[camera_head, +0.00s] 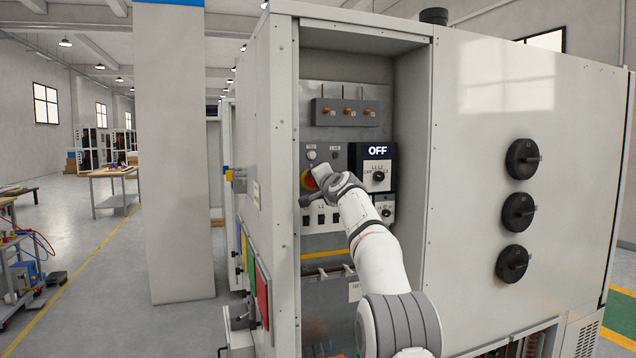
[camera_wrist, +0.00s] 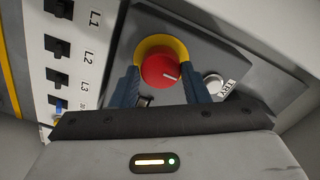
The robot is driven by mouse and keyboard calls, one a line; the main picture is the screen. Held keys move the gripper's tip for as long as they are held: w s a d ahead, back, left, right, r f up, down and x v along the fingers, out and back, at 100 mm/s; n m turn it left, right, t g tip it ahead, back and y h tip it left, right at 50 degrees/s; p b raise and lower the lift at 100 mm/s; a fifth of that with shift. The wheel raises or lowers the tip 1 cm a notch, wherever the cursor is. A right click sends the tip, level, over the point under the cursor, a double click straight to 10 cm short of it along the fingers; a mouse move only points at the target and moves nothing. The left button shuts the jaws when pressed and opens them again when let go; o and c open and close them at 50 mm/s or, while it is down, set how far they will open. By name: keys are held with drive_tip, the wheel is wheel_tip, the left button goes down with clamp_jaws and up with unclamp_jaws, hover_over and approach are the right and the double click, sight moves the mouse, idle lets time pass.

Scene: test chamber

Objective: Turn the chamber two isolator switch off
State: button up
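In the head view the red and yellow knob (camera_head: 307,180) shows at the left of the cabinet recess, partly covered by my gripper (camera_head: 318,187). In the wrist view my gripper (camera_wrist: 162,78) has its two blue fingers apart, one on each side of the red knob. I cannot tell whether they touch it. A black-topped box (camera_head: 377,165) to the right reads "OFF" and has a black knob. No chamber number is legible.
Several black toggles (camera_wrist: 57,47) labelled L1, L2, L3 line the panel beside the knob. A silver button (camera_wrist: 213,83) is close to the right finger. The recess side walls (camera_head: 411,130) bound my arm. Three large black knobs (camera_head: 519,212) are on the right panel.

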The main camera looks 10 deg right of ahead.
drive_tip(key=o, duration=0.4)
drive_tip(key=s+d+b, duration=0.1)
drive_tip(key=s+b, duration=0.5)
drive_tip(key=s, duration=0.1)
drive_tip(key=shift+s+d, duration=0.3)
drive_tip(key=shift+r, duration=0.15)
drive_tip(key=s+d+r+b, duration=0.1)
drive_tip(key=s+r, duration=0.3)
drive_tip(key=s, duration=0.5)
drive_tip(key=s+d+r+b, duration=0.2)
drive_tip(key=s+r, duration=0.2)
drive_tip(key=s, duration=0.5)
drive_tip(key=shift+s+d+r+b, duration=0.3)
drive_tip(key=shift+s+d+r, duration=0.05)
drive_tip(key=shift+s, duration=0.05)
